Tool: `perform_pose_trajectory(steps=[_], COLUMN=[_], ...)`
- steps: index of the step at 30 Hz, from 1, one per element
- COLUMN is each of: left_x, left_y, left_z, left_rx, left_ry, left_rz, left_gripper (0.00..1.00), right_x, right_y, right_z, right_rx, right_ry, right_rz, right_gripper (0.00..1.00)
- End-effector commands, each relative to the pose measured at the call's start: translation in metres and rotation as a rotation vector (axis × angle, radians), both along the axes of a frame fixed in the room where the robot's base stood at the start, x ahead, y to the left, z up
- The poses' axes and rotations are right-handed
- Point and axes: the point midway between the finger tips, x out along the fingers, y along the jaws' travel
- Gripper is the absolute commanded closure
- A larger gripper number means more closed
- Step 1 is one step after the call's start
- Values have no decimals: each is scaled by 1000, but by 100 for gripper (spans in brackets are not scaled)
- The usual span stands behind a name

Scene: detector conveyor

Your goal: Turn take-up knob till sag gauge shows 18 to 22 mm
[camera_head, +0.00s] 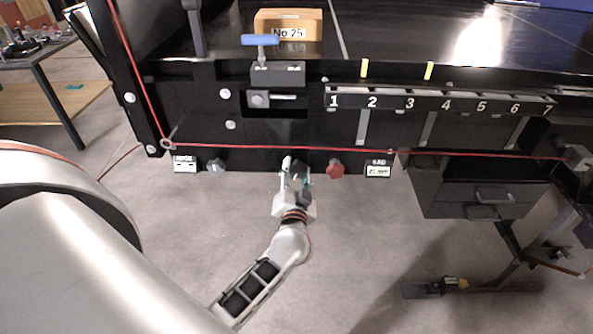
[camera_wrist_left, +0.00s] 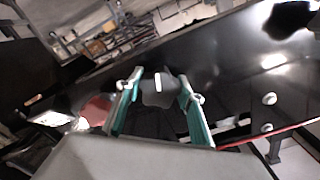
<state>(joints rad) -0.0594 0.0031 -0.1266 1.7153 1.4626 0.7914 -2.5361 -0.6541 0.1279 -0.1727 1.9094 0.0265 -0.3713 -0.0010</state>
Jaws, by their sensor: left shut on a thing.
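My left gripper (camera_head: 296,172) is at the lower front edge of the black conveyor frame (camera_head: 265,130). In the left wrist view its two green-lined fingers (camera_wrist_left: 159,98) are on either side of a black knob (camera_wrist_left: 157,90) with a white mark, and they are shut on it. The gripper mostly hides this knob in the head view. Two small white display panels hang on the frame's lower edge, the left panel (camera_head: 185,164) and the right panel (camera_head: 378,170). Their readings and labels are too small to tell. My right gripper is not in view.
A grey knob (camera_head: 217,166) is left of the gripper and a red knob (camera_head: 336,168) is close on its right. A red cord (camera_head: 450,153) runs along the frame. A blue-handled clamp (camera_head: 262,40) and a "No 25" box (camera_head: 288,30) are above. Drawers (camera_head: 480,190) hang at right.

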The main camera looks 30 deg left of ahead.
Motion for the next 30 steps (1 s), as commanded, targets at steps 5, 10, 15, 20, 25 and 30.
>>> perform_pose_trajectory(steps=[5, 10, 15, 20, 25, 30], left_x=[0, 0, 0, 0, -6, -29], left_y=[0, 0, 0, 0, -4, -18], left_z=[0, 0, 0, 0, -1, -2], left_rx=[1, 1, 1, 1, 0, -2], left_ry=[2, 1, 1, 1, 2, 3], left_rz=[-1, -1, 0, 0, 0, -1], left_gripper=[84, 57, 45, 45, 45, 45], right_x=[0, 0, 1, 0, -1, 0], right_y=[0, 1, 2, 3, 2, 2], right_z=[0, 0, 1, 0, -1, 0], right_rx=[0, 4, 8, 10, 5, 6], right_ry=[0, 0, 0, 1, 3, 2], right_rz=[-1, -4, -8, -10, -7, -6], right_gripper=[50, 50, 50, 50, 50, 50])
